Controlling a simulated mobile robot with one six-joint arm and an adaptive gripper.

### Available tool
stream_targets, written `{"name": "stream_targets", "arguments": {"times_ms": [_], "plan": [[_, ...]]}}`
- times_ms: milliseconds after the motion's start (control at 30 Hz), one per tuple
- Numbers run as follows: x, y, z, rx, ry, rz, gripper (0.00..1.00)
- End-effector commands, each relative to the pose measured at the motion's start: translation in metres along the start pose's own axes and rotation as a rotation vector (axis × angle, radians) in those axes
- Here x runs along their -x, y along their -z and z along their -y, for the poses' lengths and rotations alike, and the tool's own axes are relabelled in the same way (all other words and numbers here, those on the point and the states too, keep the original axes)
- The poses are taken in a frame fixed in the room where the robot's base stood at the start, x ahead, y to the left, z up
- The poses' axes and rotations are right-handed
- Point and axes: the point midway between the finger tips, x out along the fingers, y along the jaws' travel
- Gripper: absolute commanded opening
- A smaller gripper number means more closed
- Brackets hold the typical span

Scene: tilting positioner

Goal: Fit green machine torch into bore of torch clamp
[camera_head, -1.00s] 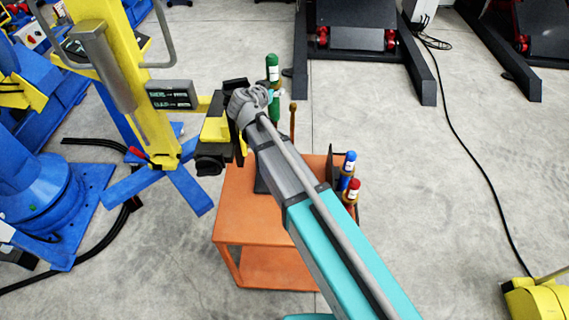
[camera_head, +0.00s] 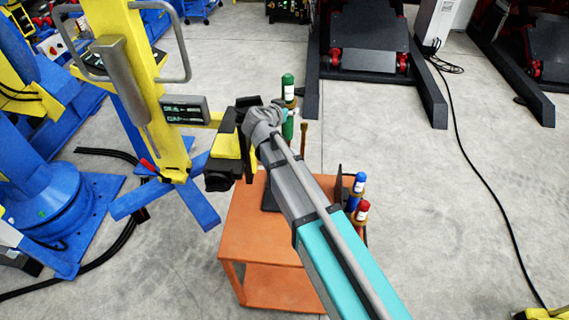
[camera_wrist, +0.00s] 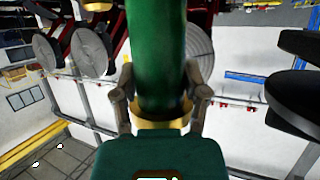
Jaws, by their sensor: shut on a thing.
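The green torch (camera_head: 288,88) stands about upright in the head view, with a white band near its top. My gripper (camera_head: 290,115) is shut around it; my wrist hides part of the grip. In the wrist view the green torch body (camera_wrist: 157,50) rises between the fingers of my gripper (camera_wrist: 160,105), with a brass-coloured collar (camera_wrist: 160,124) below. The torch clamp seems to be the black part (camera_head: 246,104) on the positioner's yellow arm, just left of my wrist. Its bore is not visible. The torch appears apart from it, to its right.
An orange cart (camera_head: 245,222) stands below my arm, holding a blue torch (camera_head: 356,188) and a red torch (camera_head: 361,213). The yellow positioner column (camera_head: 122,60) with blue legs (camera_head: 198,203) is at left. Open floor lies to the right, crossed by a black cable (camera_head: 478,170).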

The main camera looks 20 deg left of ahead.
Motion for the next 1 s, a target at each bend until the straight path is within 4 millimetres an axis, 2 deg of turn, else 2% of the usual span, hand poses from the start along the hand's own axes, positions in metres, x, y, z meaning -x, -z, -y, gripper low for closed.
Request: {"name": "stream_targets", "arguments": {"times_ms": [1000], "plan": [[-0.036, -0.085, -0.001, 0.0, -0.002, -0.002, 0.0]]}}
